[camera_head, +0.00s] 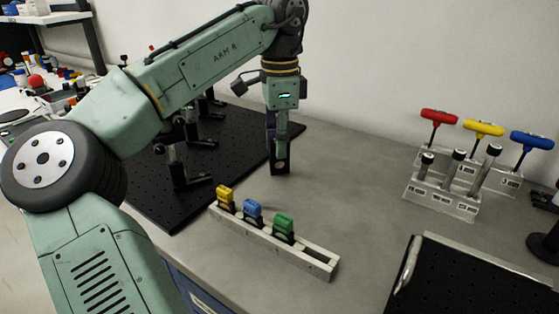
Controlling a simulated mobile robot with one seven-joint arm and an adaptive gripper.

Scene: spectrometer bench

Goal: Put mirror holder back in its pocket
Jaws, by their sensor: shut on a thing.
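My gripper (280,160) points down above the grey bench, behind the rack. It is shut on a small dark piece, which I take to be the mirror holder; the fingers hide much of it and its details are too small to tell. A long pale rack (300,252) lies on the bench in front of and below my gripper. A yellow holder (225,195), a blue holder (252,209) and a green holder (284,225) stand upright in it. The pocket at the rack's right end (320,263) looks empty.
A black perforated board (150,190) with dark posts lies left of the rack. A metal stand (440,198) with red, yellow and blue T-handled tools is at the right. A black tray (470,285) lies front right. The bench between rack and stand is clear.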

